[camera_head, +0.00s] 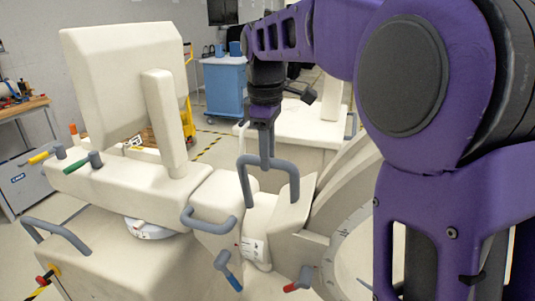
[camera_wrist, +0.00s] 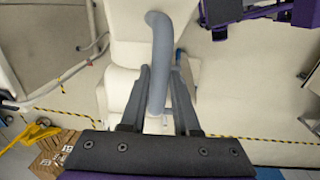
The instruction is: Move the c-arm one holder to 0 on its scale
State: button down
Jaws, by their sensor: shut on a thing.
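The c-arm one holder (camera_head: 292,218) is a cream block beside the large curved c-arm (camera_head: 362,205), with a grey U-shaped handle (camera_head: 293,180) on top. A scale with dark marks (camera_head: 343,234) runs along the arc; its numbers are too small to read. My gripper (camera_head: 265,150) comes down from above onto the handle's top bar. In the wrist view my gripper (camera_wrist: 159,74) has a dark finger on each side of the grey handle (camera_wrist: 156,40) and is shut on it. The exact contact spots are partly hidden in the head view.
A cream monitor unit (camera_head: 125,75) stands at the left on a cart with grey handles (camera_head: 60,232). Blue-tipped (camera_head: 229,270) and red-tipped (camera_head: 300,281) levers stick out below the holder. A blue cabinet (camera_head: 224,88) is behind. Floor beyond the carts is partly clear.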

jog(key=w+d, duration=0.3)
jog(key=w, duration=0.4)
jog(key=shift+w+d+r, duration=0.15)
jog(key=shift+r, duration=0.3)
dwell(0.6)
jog(key=c, duration=0.7)
grip_release()
jog(key=shift+w+f, duration=0.1)
jog(key=shift+r, duration=0.2)
